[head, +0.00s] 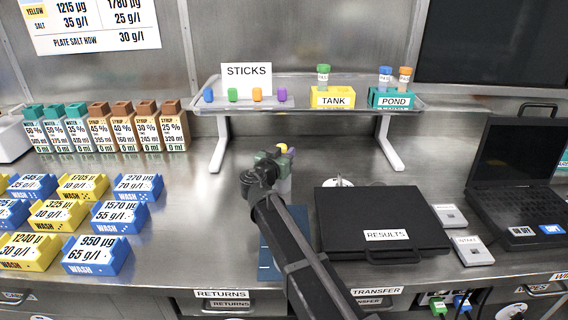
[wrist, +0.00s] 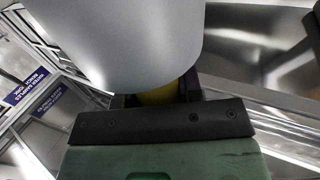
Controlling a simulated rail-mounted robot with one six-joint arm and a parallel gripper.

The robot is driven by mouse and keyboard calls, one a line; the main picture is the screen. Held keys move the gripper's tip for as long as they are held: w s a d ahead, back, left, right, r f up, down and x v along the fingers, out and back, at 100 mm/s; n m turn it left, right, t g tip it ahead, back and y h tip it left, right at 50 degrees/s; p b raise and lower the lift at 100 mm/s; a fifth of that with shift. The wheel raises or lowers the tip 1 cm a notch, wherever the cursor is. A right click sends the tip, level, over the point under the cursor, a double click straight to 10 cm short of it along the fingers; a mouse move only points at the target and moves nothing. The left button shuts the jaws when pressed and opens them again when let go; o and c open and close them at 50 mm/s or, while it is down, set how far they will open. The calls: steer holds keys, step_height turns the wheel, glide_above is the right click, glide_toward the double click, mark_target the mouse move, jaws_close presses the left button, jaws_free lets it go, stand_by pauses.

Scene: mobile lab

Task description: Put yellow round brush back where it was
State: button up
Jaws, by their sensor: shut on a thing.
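My gripper (head: 272,162) is over the steel counter, in front of the white-legged shelf. It is shut on a yellow part (wrist: 160,95) in the wrist view, which I take to be the yellow round brush. A wide smooth grey cylinder (wrist: 125,40) adjoins the yellow part and fills much of the upper wrist view; I cannot tell for sure whether it belongs to the brush. In the head view only a small yellow tip (head: 283,148) shows above the gripper. My arm hides most of what lies below.
The shelf (head: 300,107) holds the STICKS sign, coloured sticks, and the TANK (head: 332,98) and POND (head: 391,99) racks. Bottles (head: 110,130) and wash blocks (head: 95,255) stand left. A black RESULTS case (head: 380,215) and laptop (head: 520,150) are right. Counter left of my arm is clear.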

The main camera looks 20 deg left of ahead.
steer(key=shift+r, duration=0.15)
steer(key=shift+f, duration=0.25)
steer(key=o, duration=0.9)
steer(key=shift+r, duration=0.1)
steer(key=shift+r, duration=0.25)
steer(key=s, duration=0.4)
steer(key=s+a, duration=0.1)
steer(key=s, duration=0.7)
steer(key=shift+a+f, duration=0.1)
steer(key=shift+a, duration=0.1)
